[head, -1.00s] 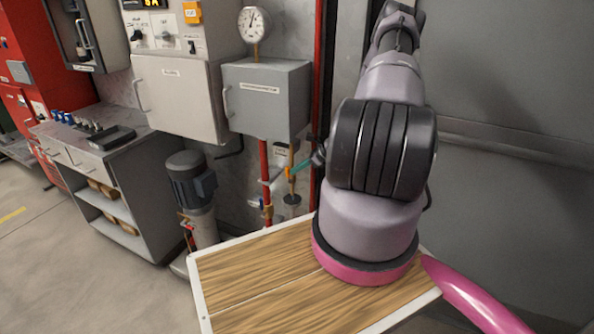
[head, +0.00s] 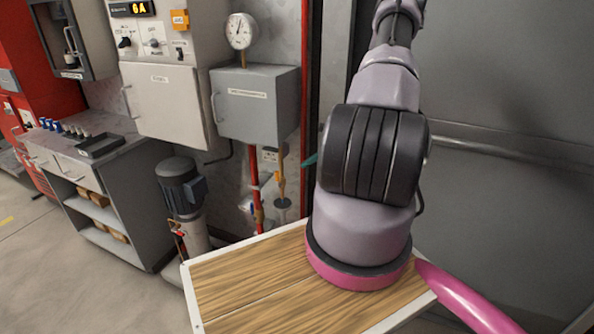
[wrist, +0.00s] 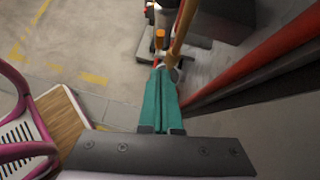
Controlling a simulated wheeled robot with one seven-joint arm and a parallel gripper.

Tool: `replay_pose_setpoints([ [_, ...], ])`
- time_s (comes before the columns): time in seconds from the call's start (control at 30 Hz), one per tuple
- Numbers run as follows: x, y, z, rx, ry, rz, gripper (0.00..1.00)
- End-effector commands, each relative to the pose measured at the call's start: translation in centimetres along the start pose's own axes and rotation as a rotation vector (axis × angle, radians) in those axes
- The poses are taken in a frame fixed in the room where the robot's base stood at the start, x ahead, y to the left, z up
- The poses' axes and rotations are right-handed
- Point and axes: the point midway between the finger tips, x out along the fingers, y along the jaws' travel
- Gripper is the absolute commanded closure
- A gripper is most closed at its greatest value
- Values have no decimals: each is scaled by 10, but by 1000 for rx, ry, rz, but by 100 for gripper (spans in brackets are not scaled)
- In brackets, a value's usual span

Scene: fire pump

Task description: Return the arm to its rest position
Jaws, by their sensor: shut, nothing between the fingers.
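My gripper (wrist: 161,100) shows in the wrist view as two teal fingers lying together, shut and empty. Beyond its tips are a brass-coloured pipe and an orange-topped fitting (wrist: 160,38); I see no contact, but the exact gap is hard to judge. In the head view my arm rises over my wooden deck and hides most of the gripper. Only a small teal tip (head: 310,160) shows at the arm's left side, in front of the red pipe.
A grey box (head: 258,104) with a gauge (head: 241,31) hangs on the wall. Below are a red pipe (head: 256,190) and a pump motor (head: 181,186). A workbench (head: 95,150) stands left. A grey wall panel with a rail (head: 500,155) is close on the right. Floor at left is clear.

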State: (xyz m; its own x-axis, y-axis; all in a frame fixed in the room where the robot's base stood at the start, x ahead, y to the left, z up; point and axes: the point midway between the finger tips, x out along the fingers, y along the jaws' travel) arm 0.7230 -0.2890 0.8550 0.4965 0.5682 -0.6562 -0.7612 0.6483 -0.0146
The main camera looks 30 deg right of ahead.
Motion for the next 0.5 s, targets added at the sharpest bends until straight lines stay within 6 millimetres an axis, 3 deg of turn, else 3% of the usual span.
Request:
replay_pose_setpoints([
  [0.2, -31, 0, 2, 0, 0, 0, 100],
  [0.5, -38, 0, 6, -8, 1, 3, 100],
])
